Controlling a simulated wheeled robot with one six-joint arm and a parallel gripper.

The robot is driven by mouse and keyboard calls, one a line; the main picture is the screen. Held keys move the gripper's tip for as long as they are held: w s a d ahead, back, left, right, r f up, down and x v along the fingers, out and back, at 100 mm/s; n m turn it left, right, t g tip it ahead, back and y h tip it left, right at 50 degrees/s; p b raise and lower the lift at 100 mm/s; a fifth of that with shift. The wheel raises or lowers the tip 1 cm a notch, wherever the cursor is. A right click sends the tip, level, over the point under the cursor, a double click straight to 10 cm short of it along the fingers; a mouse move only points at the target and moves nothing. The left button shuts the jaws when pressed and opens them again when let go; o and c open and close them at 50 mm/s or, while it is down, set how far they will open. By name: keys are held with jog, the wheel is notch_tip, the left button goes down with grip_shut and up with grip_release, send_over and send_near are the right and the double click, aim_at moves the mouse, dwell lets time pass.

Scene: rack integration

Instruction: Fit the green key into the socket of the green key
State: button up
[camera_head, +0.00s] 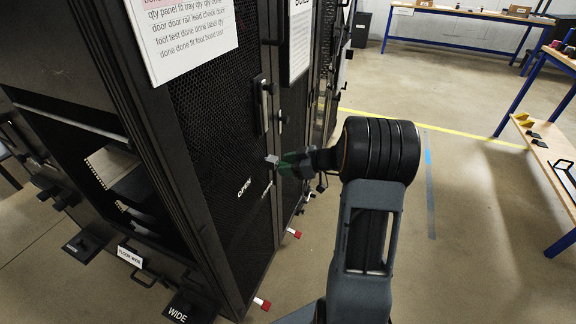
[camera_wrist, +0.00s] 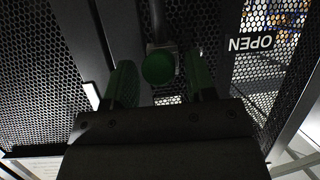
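My gripper (camera_head: 303,162) is close to the black mesh door of the rack. In the wrist view its two green-tinted fingers stand apart, with a round green piece (camera_wrist: 158,67) between them. Dark gaps show on both sides of the piece, so the fingers do not appear to touch it. Behind it is a grey block with a rod (camera_wrist: 157,20) running up from it. I cannot tell whether the green piece is the green key's head or part of its socket. In the head view a small pale grey block (camera_head: 272,161) shows just left of the gripper. No separate socket can be made out.
The rack door carries an OPEN label (camera_head: 245,188), also upside down in the wrist view (camera_wrist: 250,43), and a black handle (camera_head: 262,103). A wooden shelf bench (camera_head: 553,155) stands at right. The floor between is clear.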

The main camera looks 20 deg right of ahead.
jog(key=shift+o, duration=0.6)
jog(key=shift+f, duration=0.1)
jog(key=v, duration=1.4)
